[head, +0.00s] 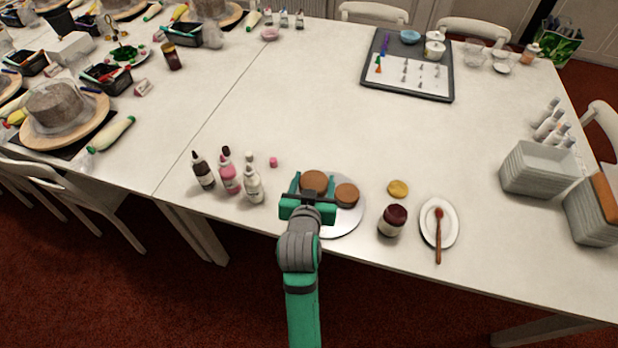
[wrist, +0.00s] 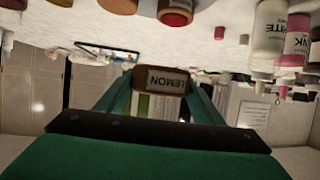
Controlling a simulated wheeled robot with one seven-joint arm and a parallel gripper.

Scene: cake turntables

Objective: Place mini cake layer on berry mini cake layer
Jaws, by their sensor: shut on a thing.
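My gripper (head: 309,185) is shut on a round brown mini cake layer (head: 314,181). In the wrist view, which is upside down, this held cake layer (wrist: 161,80) sits between the fingertips and bears a label reading LEMON. Another brown cake layer (head: 346,194) is at the right of the silver round plate (head: 344,221), beside my gripper. At the top edge of the wrist view are a brown round piece (wrist: 120,4) and one with a red patch (wrist: 177,10), both cut off. I cannot read which is the berry layer.
Squeeze bottles (head: 228,178) stand left of the plate, with a small pink piece (head: 273,161) near them. A dark jar (head: 392,220), a yellow disc (head: 398,188) and a white dish (head: 439,222) with a brush are to the right.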

